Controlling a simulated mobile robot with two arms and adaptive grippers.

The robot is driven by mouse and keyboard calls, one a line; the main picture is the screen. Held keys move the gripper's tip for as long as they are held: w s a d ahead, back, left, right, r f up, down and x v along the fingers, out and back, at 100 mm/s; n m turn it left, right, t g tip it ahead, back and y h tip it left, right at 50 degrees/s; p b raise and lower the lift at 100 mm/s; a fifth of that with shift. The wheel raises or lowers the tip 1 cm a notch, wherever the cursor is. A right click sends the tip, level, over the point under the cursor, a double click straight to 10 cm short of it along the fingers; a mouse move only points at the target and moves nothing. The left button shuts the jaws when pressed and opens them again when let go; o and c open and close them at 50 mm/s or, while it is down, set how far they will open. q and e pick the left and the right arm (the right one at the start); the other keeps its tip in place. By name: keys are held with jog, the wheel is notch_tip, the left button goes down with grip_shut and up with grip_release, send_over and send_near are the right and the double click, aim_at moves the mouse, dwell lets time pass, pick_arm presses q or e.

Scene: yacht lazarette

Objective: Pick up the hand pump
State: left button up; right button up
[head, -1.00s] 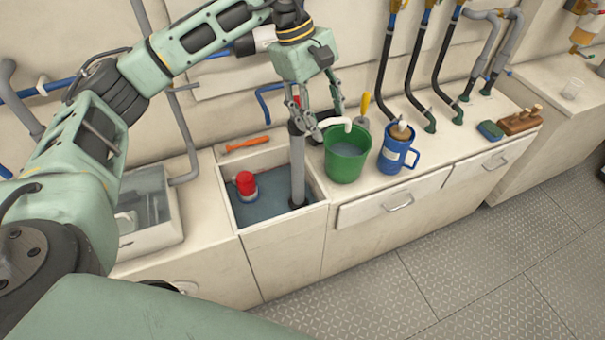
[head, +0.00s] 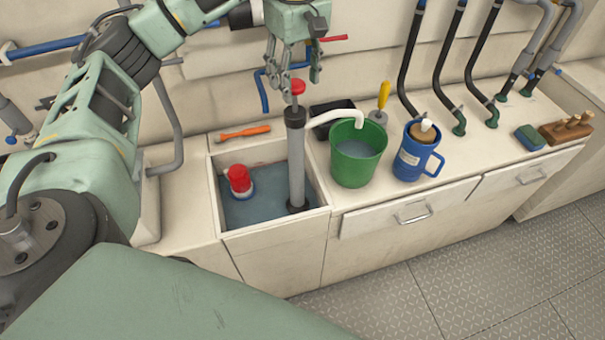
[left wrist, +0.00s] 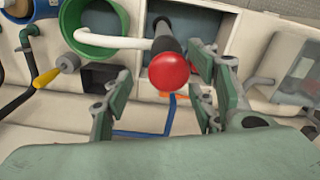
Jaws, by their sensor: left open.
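The hand pump (head: 297,165) stands upright in the water-filled sink (head: 327,214). It has a grey tube, a black collar and base, a red knob on top and a white spout reaching right over the green bucket (head: 356,165). My left gripper (head: 293,92) is open above the pump, its fingers close around the level of the red knob. In the left wrist view the red knob of the hand pump (left wrist: 169,71) lies between the spread fingers of the left gripper (left wrist: 160,105), with no clear contact. My right gripper is not in view.
A red-topped object (head: 239,180) sits in the sink. An orange-handled tool (head: 245,132) lies behind it. A blue mug (head: 414,150), a yellow-handled tool (head: 383,98) and a black box (head: 331,117) stand to the right. Black hoses (head: 441,70) rise along the wall.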

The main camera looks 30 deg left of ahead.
aim_at(297, 111)
pick_arm(q)
jog(key=shift+s+f+p, duration=0.3)
jog(key=shift+s+f, duration=0.05)
jog(key=shift+f, duration=0.45)
notch_tip(297, 111, down, 5)
jog(key=shift+d+r+p, duration=0.1)
jog(key=shift+r+p, duration=0.1)
jog(key=shift+p, duration=0.8)
jog(key=shift+f, duration=0.3)
jog(key=shift+c, duration=0.7)
grip_shut()
jog(key=shift+r, duration=0.15)
